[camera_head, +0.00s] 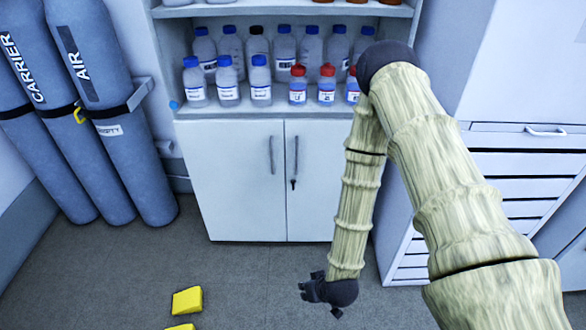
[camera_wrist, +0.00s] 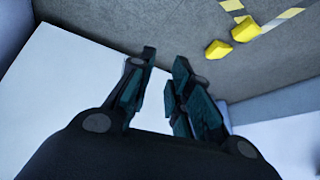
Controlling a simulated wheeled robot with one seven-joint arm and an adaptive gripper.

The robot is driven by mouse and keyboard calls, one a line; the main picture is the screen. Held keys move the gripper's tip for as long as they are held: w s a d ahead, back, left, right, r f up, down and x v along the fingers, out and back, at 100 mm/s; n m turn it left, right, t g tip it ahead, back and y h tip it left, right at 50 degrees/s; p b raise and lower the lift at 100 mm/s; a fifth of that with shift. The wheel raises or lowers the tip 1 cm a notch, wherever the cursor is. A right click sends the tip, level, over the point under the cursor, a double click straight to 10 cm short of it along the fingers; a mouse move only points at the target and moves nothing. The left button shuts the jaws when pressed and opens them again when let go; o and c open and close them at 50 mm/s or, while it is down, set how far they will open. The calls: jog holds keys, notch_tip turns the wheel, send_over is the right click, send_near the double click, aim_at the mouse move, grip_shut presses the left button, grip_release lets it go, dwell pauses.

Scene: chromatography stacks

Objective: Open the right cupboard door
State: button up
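The white cupboard under the bottle shelf has two doors, both closed. The right cupboard door (camera_head: 312,200) has an upright bar handle (camera_head: 295,158) near its left edge, with a small dark key or lock below it. The left door (camera_head: 236,190) has a matching handle (camera_head: 271,155). My arm hides the right door's right edge. My gripper (camera_head: 313,289) is low, below the doors in the head view, apart from the handle. In the wrist view its two fingers (camera_wrist: 165,60) stand apart with nothing between them. A plain white panel (camera_wrist: 65,85) lies behind them; I cannot tell which one.
Yellow blocks (camera_head: 187,300) lie on the floor and show in the wrist view (camera_wrist: 245,28). Blue gas cylinders (camera_head: 110,140) stand at the left. A white drawer cabinet (camera_head: 530,182) stands at the right. Bottles (camera_head: 260,80) fill the shelf.

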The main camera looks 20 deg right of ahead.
jog(key=w+t+b, duration=0.3)
jog(key=w+b, duration=0.1)
jog(key=w, duration=0.7)
jog(key=m+t+h+b, duration=0.1)
jog(key=t+h+b, duration=0.2)
jog(key=t+b, duration=0.7)
send_near(297, 158)
jog(key=shift+g, duration=0.3)
jog(key=w, duration=0.3)
jog(key=w+b, duration=0.1)
jog(key=w, duration=0.3)
jog(key=w+b, duration=0.1)
jog(key=w, duration=0.2)
jog(key=shift+w+d+r, duration=0.3)
jog(key=shift+d+r, duration=0.05)
grip_shut()
